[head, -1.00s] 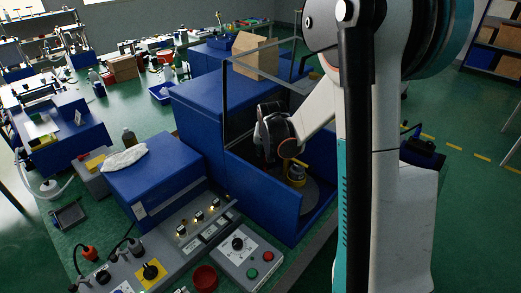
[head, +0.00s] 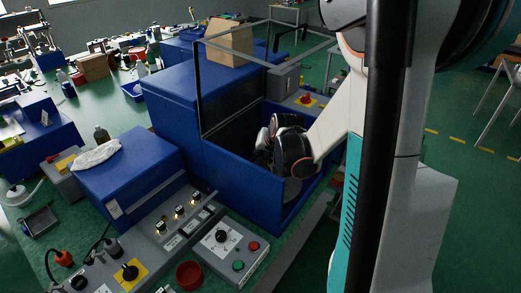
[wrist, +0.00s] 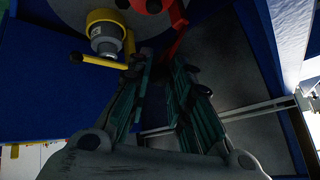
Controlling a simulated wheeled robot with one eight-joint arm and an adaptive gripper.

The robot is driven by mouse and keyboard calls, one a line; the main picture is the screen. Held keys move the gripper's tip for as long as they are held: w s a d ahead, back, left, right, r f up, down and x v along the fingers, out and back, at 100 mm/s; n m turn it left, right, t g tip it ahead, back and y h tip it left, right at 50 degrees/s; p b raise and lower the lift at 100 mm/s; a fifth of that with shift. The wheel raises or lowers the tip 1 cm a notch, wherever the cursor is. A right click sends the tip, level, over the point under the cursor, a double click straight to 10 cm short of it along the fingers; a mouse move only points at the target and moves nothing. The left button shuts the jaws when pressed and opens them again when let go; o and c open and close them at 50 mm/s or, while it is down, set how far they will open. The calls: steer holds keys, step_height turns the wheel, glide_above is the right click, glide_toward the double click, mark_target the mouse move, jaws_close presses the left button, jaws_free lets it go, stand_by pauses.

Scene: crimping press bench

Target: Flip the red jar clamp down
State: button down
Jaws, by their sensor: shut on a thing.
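The red jar clamp (wrist: 179,18) shows in the wrist view as a red arm at the top centre, its lower end between my fingertips. My gripper (wrist: 165,62) is shut on it, with the two ribbed fingers either side. In the head view my gripper (head: 266,140) is down inside the open-topped blue press box (head: 242,190). The clamp and yellow parts are hidden there behind my wrist and the box wall.
A metal frame (head: 198,85) rises around the box opening. A cardboard box (head: 230,42) sits on top.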

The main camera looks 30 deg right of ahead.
steer(key=shift+a+f, duration=0.1)
steer(key=shift+a, duration=0.05)
steer(key=c, duration=1.4)
jaws_free()
steer(key=shift+v, duration=3.75)
